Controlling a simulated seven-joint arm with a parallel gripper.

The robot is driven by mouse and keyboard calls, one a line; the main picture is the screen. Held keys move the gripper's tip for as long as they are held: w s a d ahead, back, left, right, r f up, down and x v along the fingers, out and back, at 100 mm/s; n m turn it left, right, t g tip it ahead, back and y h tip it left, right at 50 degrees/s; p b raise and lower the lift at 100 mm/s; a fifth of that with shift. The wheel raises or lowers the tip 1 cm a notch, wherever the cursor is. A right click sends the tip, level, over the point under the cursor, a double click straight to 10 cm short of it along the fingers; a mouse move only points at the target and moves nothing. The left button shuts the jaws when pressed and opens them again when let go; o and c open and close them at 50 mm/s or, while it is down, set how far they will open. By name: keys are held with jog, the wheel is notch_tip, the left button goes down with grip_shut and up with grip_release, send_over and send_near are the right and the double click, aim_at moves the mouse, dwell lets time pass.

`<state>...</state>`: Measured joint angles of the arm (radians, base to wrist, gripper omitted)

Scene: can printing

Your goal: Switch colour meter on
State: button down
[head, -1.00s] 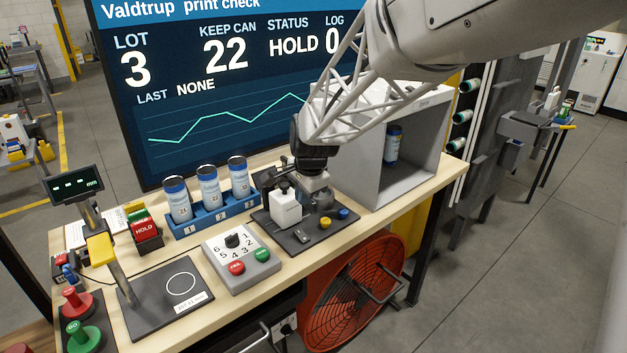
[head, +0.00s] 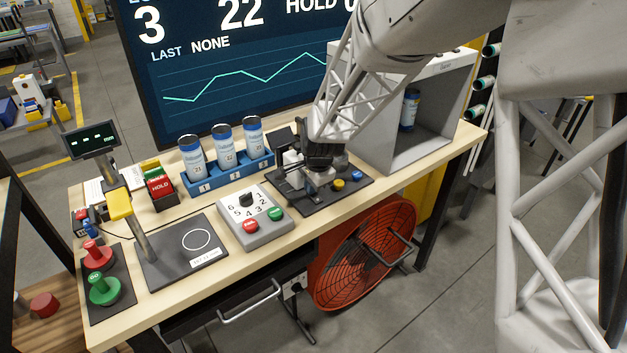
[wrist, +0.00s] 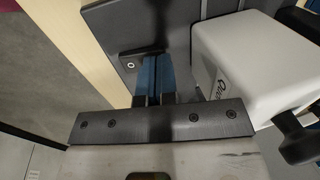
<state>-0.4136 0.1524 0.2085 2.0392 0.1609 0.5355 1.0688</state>
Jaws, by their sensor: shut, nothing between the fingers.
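The white colour meter (head: 292,161) stands on a dark base plate (head: 352,195), partly hidden behind my gripper (head: 312,188). In the wrist view its white body (wrist: 250,55) fills the right side. A small dark switch with a round mark (wrist: 130,63) sits near the edge of the plate, just left of my fingertips (wrist: 155,60). My fingers are shut with nothing between them, over the plate. They partly cover the right side of the switch; I cannot tell whether they touch it.
A blue rack (head: 240,174) with three cans is to the left, and a grey button box (head: 250,213) is at front left. A grey booth (head: 440,115) stands at right.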

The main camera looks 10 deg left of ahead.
jog(key=shift+a+f, duration=0.1)
jog(key=shift+f, duration=0.15)
dwell(0.3)
jog(key=shift+w+f+g+h, duration=0.1)
jog(key=shift+f+g+h, duration=0.05)
jog(key=shift+g+h, duration=0.15)
dwell(0.3)
jog(key=shift+s+d+r, duration=0.2)
jog(key=shift+s+d, duration=0.3)
jog(key=shift+r, duration=0.15)
notch_tip(320, 180, up, 13)
jog(key=w+a, duration=0.2)
jog(key=shift+r, duration=0.2)
dwell(0.6)
jog(key=shift+w+a, duration=0.1)
